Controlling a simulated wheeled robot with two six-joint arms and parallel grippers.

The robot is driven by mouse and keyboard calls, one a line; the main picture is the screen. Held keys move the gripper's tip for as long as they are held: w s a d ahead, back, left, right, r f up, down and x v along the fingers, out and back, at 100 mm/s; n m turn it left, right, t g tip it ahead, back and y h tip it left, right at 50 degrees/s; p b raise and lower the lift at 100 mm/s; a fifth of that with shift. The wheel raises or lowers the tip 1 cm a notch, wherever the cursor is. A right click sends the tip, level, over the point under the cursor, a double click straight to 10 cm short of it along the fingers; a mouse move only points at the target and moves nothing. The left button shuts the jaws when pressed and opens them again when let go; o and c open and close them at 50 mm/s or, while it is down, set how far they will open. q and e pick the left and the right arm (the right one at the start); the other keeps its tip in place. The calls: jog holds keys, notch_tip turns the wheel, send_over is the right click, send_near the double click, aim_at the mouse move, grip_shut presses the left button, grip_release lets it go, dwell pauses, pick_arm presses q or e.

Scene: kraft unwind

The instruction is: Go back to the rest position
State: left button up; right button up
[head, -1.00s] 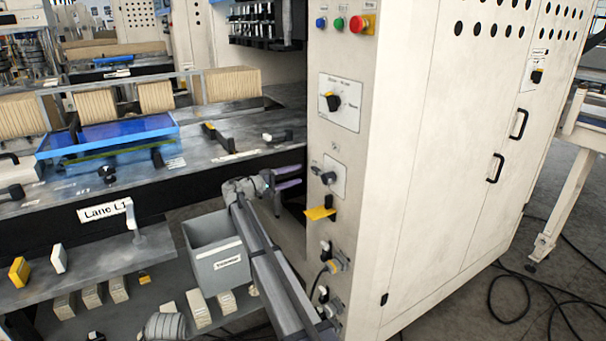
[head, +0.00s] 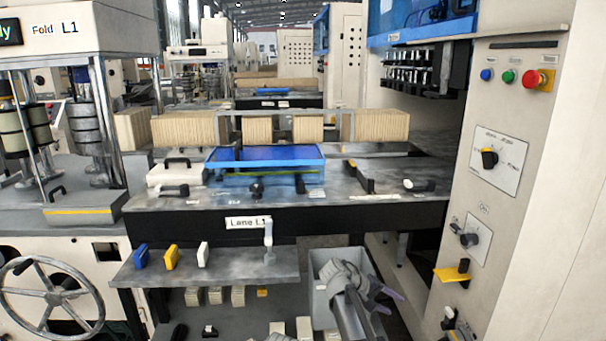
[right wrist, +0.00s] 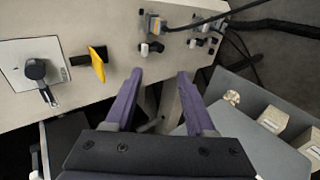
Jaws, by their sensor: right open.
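My right gripper (head: 385,301) is low in the head view, in front of and over the grey bin (head: 324,303). In the right wrist view its two purple fingers (right wrist: 158,88) stand apart with nothing between them. They point toward the lower part of the cream cabinet (right wrist: 65,25). My left gripper is in neither view.
The cabinet (head: 535,190) with buttons, knobs and a yellow lever (head: 452,273) stands close on the right. The Lane L1 table (head: 160,206) spans the middle, with a shelf (head: 225,268) below holding small blocks. A handwheel (head: 52,297) is at lower left. Cables (right wrist: 250,25) hang near the cabinet.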

jog(key=s+a+f+n+g+y, duration=0.1)
jog(key=s+a+f+y, duration=0.3)
jog(key=s+a, duration=0.7)
jog(key=s+a+f+n+g+y, duration=0.1)
jog(key=s+a+f+y, duration=0.3)
jog(key=s+a, duration=0.75)
pick_arm(q)
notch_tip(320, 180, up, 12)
jog(key=p, duration=1.2)
pick_arm(e)
jog(key=s+d+r, duration=0.1)
jog(key=s+r, duration=0.1)
jog(key=r, duration=0.4)
jog(key=s+d+r, duration=0.2)
jog(key=r, duration=0.4)
jog(key=shift+y, duration=0.4)
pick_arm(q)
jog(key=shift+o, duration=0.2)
